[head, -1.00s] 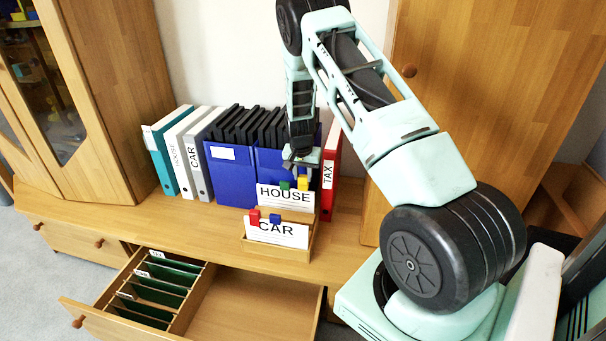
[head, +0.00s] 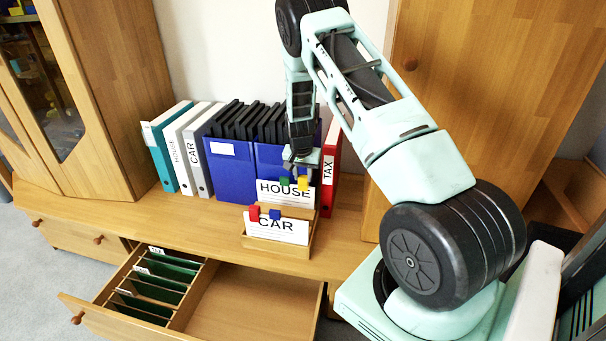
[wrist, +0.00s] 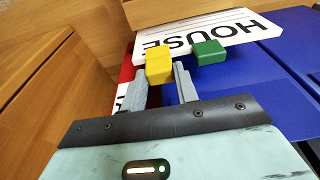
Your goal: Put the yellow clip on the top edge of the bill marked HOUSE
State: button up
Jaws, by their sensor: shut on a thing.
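The yellow clip (head: 304,184) is between the fingers of my gripper (head: 303,172), which is shut on it. In the wrist view the clip (wrist: 159,65) is at the top edge of the bill marked HOUSE (wrist: 205,28), appearing to overlap it. How far it grips the paper is hidden. The HOUSE bill (head: 283,194) stands upright in the rear of a small wooden holder (head: 308,243). A green clip (head: 286,181) sits on the same top edge, just left of the yellow one in the head view.
The CAR bill (head: 277,229) stands in front with a red clip (head: 254,212) and a blue clip (head: 275,214). Blue file boxes (head: 231,172) stand close behind, and a red TAX binder (head: 328,185) at right. An open drawer (head: 235,290) juts out below.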

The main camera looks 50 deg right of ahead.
jog(key=shift+f+b, duration=0.3)
jog(key=shift+f, duration=0.35)
jog(key=o, duration=1.7)
jog(key=shift+r, duration=0.15)
jog(key=shift+w+d+p+v, duration=0.15)
jog(key=shift+d+p+v, duration=0.05)
jog(key=shift+p+v, duration=0.95)
jog(key=shift+w+d+p+v, duration=0.1)
jog(key=shift+d+p+v, duration=0.15)
jog(key=shift+p+v, duration=0.9)
jog(key=shift+w+d+p+v, duration=0.2)
jog(key=shift+p+v, duration=0.6)
jog(key=shift+v, duration=0.7)
jog(key=shift+r, duration=0.15)
